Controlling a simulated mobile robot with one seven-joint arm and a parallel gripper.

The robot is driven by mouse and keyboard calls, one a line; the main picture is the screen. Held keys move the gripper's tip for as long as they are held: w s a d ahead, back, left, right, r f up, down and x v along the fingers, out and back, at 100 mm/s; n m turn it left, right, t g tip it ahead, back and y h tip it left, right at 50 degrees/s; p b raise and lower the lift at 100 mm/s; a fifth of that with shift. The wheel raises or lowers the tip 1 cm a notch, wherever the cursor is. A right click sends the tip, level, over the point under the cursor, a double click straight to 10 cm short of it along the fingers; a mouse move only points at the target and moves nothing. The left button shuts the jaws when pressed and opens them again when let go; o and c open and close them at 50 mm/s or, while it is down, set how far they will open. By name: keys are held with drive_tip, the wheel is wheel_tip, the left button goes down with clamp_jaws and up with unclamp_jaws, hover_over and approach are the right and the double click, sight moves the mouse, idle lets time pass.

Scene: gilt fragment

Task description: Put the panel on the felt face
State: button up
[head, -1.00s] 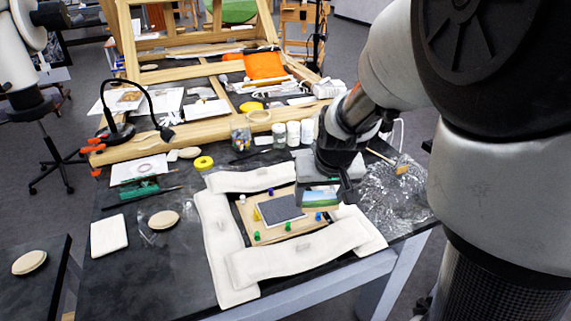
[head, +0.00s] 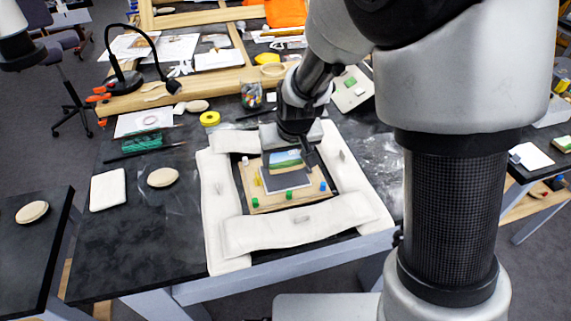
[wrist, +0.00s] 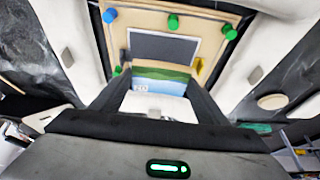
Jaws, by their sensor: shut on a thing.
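The panel (head: 285,160), a small landscape painting with green hills and blue sky, is held by my gripper (head: 302,150). It stands tilted at the back edge of the dark grey felt face (head: 287,181), which lies on a wooden board (head: 275,200) with coloured pegs around it. In the wrist view the panel (wrist: 160,76) sits between my two fingers (wrist: 158,100), and the felt face (wrist: 163,47) lies just beyond it. I cannot tell whether the panel's lower edge touches the felt.
White padded cushions (head: 310,229) frame the board on the dark table (head: 130,245). Green, blue, yellow and white pegs stand near the felt. A desk lamp (head: 125,82), yellow tape roll (head: 210,118) and jar (head: 251,96) are behind to the left.

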sight(287, 165)
drive_tip(key=shift+f+b, duration=0.3)
drive_tip(key=shift+f, duration=1.5)
drive_tip(key=shift+f, duration=0.1)
drive_tip(key=shift+f, duration=0.15)
drive_tip(key=o, duration=1)
drive_tip(key=shift+o, duration=0.2)
